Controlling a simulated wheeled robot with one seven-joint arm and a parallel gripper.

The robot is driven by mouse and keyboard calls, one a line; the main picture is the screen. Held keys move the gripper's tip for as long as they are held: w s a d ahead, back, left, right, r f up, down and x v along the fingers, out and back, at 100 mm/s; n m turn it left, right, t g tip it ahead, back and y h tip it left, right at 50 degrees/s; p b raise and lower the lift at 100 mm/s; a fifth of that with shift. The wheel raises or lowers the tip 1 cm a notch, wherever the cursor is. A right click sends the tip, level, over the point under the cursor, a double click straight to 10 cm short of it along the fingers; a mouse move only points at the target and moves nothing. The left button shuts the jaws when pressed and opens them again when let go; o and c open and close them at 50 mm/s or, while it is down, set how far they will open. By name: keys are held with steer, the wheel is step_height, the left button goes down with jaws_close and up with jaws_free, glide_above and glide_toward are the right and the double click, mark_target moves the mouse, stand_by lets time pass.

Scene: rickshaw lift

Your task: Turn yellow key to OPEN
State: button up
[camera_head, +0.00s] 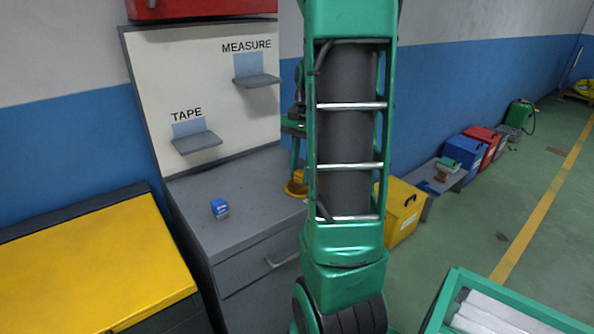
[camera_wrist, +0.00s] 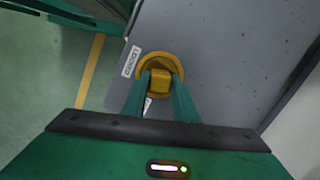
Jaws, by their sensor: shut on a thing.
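The yellow key (camera_wrist: 160,82) is a block handle on a round yellow base on the grey cabinet top. In the wrist view, the two green fingers of my gripper (camera_wrist: 161,88) come from below and are shut on the handle, one on each side. A white label (camera_wrist: 131,61) beside the base on the left seems to read LOCKED, upside down in this view. A small white mark (camera_wrist: 148,103) shows between the fingers, too hidden to read. In the head view, the yellow base (camera_head: 296,188) is partly hidden behind my arm.
A board with shelves marked TAPE (camera_head: 196,142) and MEASURE (camera_head: 257,81) stands behind. A yellow-topped cabinet (camera_head: 90,265) is at left. Yellow, blue and red bins stand along the wall at right.

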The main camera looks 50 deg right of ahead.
steer(key=shift+n, duration=0.6)
steer(key=o, duration=1.1)
steer(key=shift+r, duration=0.1)
steer(key=r, duration=0.3)
steer(key=d+r, duration=0.1)
steer(key=r, duration=0.6)
steer(key=shift+w+d+r, duration=0.25)
steer(key=shift+d, duration=0.05)
steer(key=shift+a, duration=0.1)
